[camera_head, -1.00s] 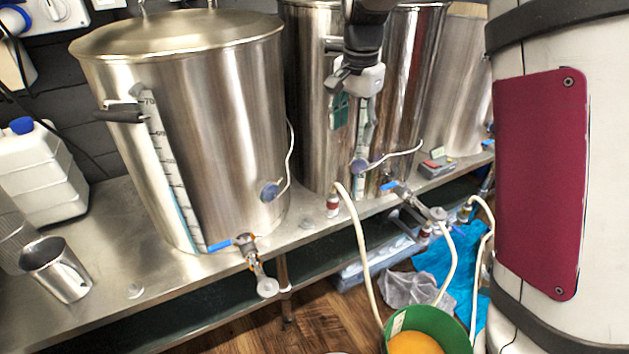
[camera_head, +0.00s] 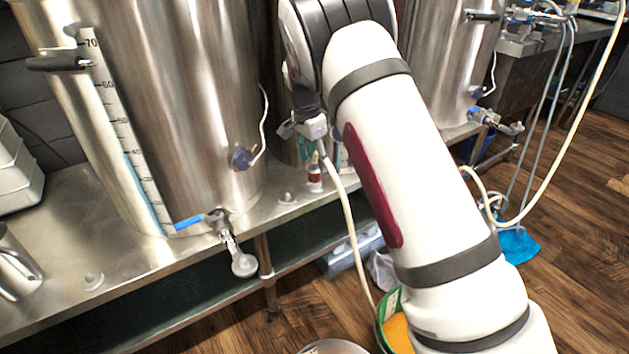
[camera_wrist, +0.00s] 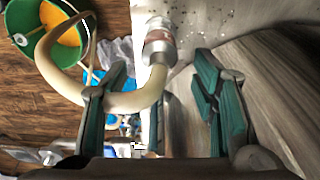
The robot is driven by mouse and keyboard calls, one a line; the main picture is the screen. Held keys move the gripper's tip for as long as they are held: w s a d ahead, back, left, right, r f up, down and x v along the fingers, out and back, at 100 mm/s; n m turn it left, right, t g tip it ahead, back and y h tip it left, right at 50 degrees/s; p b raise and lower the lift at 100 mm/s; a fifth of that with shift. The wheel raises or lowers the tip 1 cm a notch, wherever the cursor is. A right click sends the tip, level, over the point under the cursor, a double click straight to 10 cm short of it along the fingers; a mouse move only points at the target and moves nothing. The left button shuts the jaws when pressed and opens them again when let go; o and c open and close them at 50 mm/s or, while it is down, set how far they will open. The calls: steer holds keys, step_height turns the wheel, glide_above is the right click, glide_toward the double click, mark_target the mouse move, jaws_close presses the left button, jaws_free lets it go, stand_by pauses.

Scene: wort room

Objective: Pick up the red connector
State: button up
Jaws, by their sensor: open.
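The red connector (camera_head: 315,173) is a metal fitting with a red band, upright on the steel bench beside the middle kettle, with a cream hose at it. In the wrist view the connector (camera_wrist: 160,42) lies ahead of my fingers, roughly between their lines, and the hose curves away to the left. My gripper (camera_head: 306,148) is just above and left of the connector in the head view, partly hidden by my arm. In the wrist view my gripper (camera_wrist: 160,68) is open, its green fingers spread and nothing held between them. The hose passes close to the left finger.
A large kettle (camera_head: 185,110) with a blue-handled tap (camera_head: 225,238) stands left of the connector. The steel bench (camera_head: 120,262) has a front edge near the connector. A green bucket (camera_head: 391,300) with orange contents is on the wooden floor below. More hoses hang at the right.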

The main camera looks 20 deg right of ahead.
mark_target(316, 174)
steer(key=shift+d+f+b, duration=0.15)
steer(key=shift+f+b, duration=0.7)
steer(key=shift+f, duration=0.75)
steer(key=shift+d+f+b, duration=0.1)
steer(key=shift+f+b, duration=0.7)
steer(key=shift+f, duration=0.75)
steer(key=shift+r, duration=0.1)
steer(key=c, duration=1.2)
